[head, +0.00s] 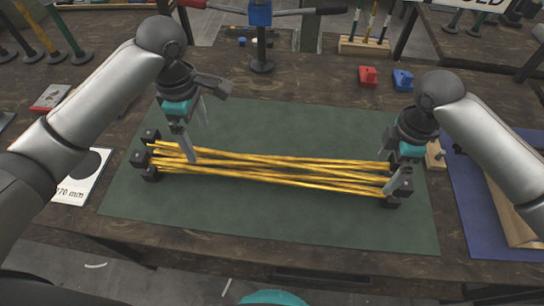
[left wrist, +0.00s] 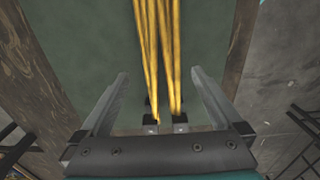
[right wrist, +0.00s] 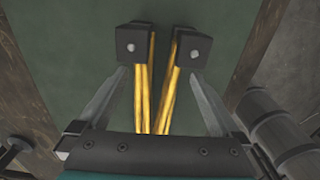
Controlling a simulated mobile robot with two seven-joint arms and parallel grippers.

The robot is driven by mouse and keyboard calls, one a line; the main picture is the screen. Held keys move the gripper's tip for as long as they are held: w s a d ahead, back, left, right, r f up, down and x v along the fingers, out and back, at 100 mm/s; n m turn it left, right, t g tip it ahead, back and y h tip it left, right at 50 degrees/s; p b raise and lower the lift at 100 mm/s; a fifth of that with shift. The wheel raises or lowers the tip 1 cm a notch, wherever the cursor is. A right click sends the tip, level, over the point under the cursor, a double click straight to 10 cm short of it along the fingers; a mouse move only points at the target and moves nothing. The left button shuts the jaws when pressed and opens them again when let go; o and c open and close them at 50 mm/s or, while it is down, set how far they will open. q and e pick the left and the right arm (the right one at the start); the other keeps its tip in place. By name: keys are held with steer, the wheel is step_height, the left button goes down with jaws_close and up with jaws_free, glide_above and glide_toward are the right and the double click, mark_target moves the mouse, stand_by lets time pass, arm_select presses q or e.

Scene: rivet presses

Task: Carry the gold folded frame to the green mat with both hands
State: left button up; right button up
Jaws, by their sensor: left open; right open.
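The gold folded frame (head: 270,167), a bundle of thin gold rods with black end blocks, lies lengthwise on the green mat (head: 270,220). My left gripper (head: 190,140) is open at the frame's left end, its fingers apart on either side of the rods. In the left wrist view the gold rods (left wrist: 158,50) run between the open fingers, with black end blocks near the palm. My right gripper (head: 395,170) is open at the right end. In the right wrist view two black blocks (right wrist: 135,45) and the rods lie between or just beyond its fingers; contact cannot be told.
A blue mat (head: 470,190) with a tan piece lies at the right. A white card (head: 80,180) marked in mm lies at the left. Red (head: 368,76) and blue (head: 402,79) blocks and a press (head: 261,40) stand behind the green mat.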

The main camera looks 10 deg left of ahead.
step_height(320, 180, up, 5)
steer(key=shift+r, duration=0.1)
stand_by(0.7)
